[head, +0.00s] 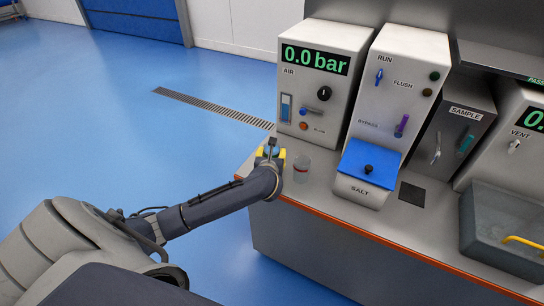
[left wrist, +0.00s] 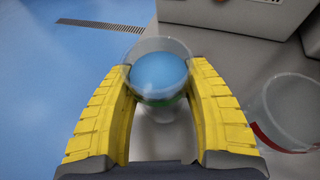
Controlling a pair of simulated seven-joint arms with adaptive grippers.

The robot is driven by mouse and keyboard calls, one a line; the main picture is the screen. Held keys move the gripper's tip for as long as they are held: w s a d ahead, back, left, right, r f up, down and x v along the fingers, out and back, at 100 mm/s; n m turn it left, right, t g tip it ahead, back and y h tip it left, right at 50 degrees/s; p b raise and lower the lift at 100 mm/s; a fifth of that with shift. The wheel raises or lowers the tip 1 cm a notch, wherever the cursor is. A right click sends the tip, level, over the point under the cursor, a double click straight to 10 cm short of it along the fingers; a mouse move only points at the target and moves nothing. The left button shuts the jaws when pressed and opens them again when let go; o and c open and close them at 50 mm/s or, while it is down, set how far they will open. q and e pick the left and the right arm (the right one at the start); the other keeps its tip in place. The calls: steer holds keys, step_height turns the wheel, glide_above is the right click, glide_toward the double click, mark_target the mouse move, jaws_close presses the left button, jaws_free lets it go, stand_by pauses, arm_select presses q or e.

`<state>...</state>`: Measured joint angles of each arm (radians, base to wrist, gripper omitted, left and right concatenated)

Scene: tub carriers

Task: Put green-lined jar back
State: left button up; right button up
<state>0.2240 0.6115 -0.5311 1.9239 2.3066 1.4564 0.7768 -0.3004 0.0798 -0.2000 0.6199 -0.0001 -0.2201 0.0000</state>
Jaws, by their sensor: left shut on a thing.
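The green-lined jar (left wrist: 161,73) is clear, with a round blue area showing inside its rim and a green band on its lower side. My left gripper (left wrist: 163,95) is shut on it, one yellow finger on each side. In the head view my left gripper (head: 270,153) is at the counter's left end, in front of the AIR unit. There the jar is mostly hidden by the gripper. I cannot tell whether the jar touches the counter. My right gripper is not in view.
A clear jar with a red line (head: 301,168) stands on the counter just right of my left gripper; it also shows in the left wrist view (left wrist: 290,112). The AIR unit (head: 345,60), blue-lidded SALT box (head: 368,165), dark square pad (head: 412,194) and grey basin (head: 500,222) line the counter.

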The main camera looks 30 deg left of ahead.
arm_select(q)
steer(key=shift+f, duration=0.45)
steer(key=shift+f, duration=0.1)
steer(key=o, duration=1.3)
steer(key=shift+s+d, duration=0.1)
steer(key=v, duration=1.2)
